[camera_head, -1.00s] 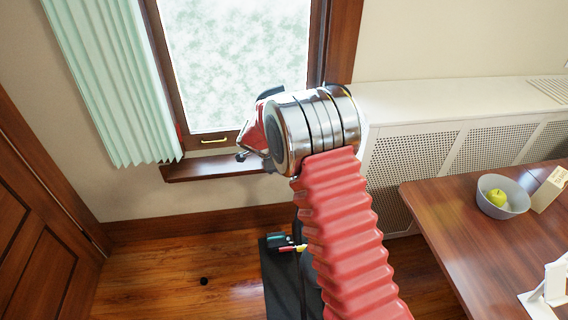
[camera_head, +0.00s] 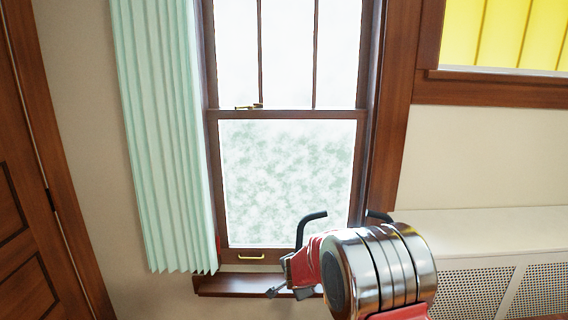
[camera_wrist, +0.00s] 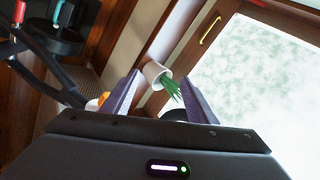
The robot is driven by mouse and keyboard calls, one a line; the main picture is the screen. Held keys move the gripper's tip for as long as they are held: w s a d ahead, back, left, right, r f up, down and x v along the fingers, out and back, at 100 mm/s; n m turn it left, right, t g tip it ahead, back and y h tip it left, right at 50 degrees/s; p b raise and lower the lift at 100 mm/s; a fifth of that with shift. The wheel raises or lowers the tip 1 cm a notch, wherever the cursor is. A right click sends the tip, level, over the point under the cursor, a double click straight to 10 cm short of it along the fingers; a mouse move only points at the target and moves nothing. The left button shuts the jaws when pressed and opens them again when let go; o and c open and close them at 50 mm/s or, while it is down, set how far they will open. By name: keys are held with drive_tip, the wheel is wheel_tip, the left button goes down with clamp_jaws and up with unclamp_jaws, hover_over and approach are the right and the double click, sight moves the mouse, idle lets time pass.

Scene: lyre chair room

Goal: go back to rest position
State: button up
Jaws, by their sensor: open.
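My gripper (camera_wrist: 160,82) shows in the wrist view with its two grey fingers spread apart. No object is held between them. Beyond the fingertips, a white pot (camera_wrist: 154,72) with green leaves (camera_wrist: 172,90) appears tilted in the picture, near the window frame. In the head view, my red arm with its shiny metal joint is at the lower right, in front of the window sill (camera_head: 235,284). The fingers cannot be made out clearly in that view.
A window (camera_head: 290,180) with a wooden frame fills the middle of the head view. A pale green curtain (camera_head: 160,140) hangs left of it, and a wooden door (camera_head: 35,200) stands at far left. A white radiator cover (camera_head: 490,235) is at right. An orange thing (camera_wrist: 103,98) is partly hidden.

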drive_tip(key=s+a+r+n+g+y, duration=0.2)
drive_tip(key=s+r+n, duration=0.3)
drive_tip(key=s, duration=0.5)
drive_tip(key=s+a+r+n+g+y, duration=0.15)
drive_tip(key=s+r+n, duration=0.25)
drive_tip(key=s+r, duration=0.45)
drive_tip(key=s+d+r+n+h, duration=0.1)
drive_tip(key=s+d+r, duration=0.1)
drive_tip(key=s+d, duration=0.3)
drive_tip(key=s+d+r+n+h, duration=0.1)
drive_tip(key=s+d+r, duration=0.2)
drive_tip(key=s, duration=0.9)
drive_tip(key=s+d+r+n+h, duration=0.1)
drive_tip(key=s+d+r+h, duration=0.1)
drive_tip(key=s+d, duration=0.6)
drive_tip(key=shift+s+d+r+n, duration=0.2)
drive_tip(key=shift+s+r+n, duration=0.2)
drive_tip(key=shift+s+r, duration=0.35)
drive_tip(key=shift+t, duration=0.25)
drive_tip(key=shift+c, duration=0.7)
